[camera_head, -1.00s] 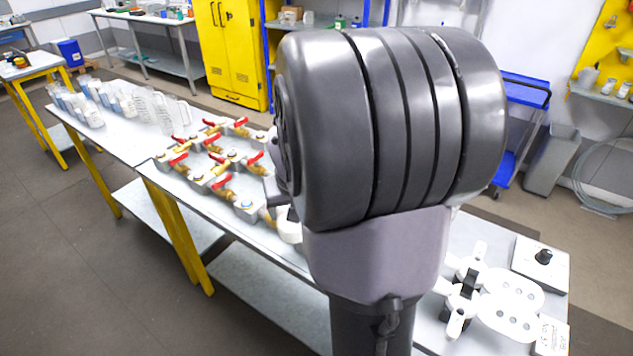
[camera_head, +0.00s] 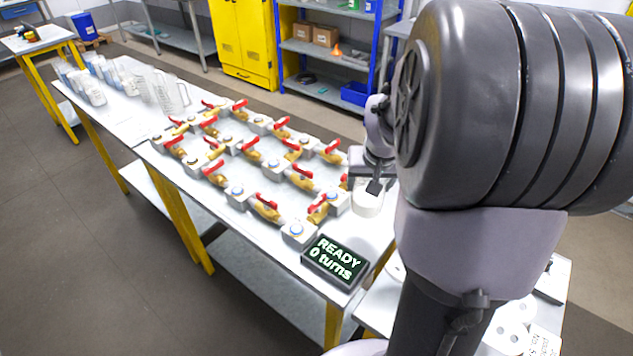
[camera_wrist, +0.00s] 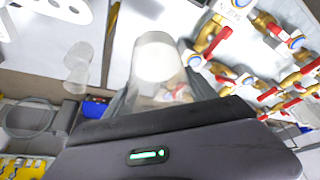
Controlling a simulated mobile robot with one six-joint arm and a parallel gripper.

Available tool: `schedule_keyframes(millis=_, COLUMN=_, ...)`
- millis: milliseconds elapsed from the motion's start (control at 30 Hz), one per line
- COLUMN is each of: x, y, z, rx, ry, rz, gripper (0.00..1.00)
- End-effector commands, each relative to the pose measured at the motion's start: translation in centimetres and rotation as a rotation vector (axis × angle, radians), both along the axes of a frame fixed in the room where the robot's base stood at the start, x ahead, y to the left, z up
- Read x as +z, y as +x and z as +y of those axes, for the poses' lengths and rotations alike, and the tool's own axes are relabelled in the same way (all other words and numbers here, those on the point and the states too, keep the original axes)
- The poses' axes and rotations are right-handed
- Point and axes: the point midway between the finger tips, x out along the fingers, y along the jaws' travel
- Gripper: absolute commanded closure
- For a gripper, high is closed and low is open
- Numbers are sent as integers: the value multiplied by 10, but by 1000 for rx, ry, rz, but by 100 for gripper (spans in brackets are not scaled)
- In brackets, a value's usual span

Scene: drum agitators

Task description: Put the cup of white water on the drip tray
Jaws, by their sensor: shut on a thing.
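My gripper (camera_head: 374,188) is shut on a cup of white water (camera_head: 367,206) at the right end of the valve table. In the wrist view the clear cup (camera_wrist: 146,88) shows a white round top and stands out beyond the dark gripper body. The fingertips are mostly hidden. A white plate with holes (camera_head: 506,338) lies at the lower right in the head view, partly behind my arm. A holed white plate also shows at the top left of the wrist view (camera_wrist: 58,8). I cannot tell for sure whether it is the drip tray.
Several red-handled brass valves (camera_head: 250,152) crowd the table left of my gripper. A display (camera_head: 337,262) reading "READY 0 turns" sits at the table's near corner. Clear pitchers (camera_head: 168,92) and cups stand at the far left. A faint clear cup (camera_wrist: 78,66) shows in the wrist view.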

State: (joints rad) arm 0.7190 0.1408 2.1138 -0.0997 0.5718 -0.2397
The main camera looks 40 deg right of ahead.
Motion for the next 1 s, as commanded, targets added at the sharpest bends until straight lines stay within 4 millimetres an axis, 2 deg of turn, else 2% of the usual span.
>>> schedule_keyframes(millis=100, x=-28, y=-1, z=1, rx=1, ry=3, rz=4, gripper=83)
schedule_keyframes(millis=467, x=-96, y=-1, z=1, rx=0, ry=2, rz=2, gripper=83)
schedule_keyframes(millis=900, x=-104, y=0, z=0, rx=0, ry=1, rz=1, gripper=83)
schedule_keyframes(millis=933, x=-103, y=0, z=1, rx=0, ry=1, rz=1, gripper=31)
schedule_keyframes(millis=1000, x=-103, y=0, z=1, rx=0, ry=1, rz=1, gripper=17)
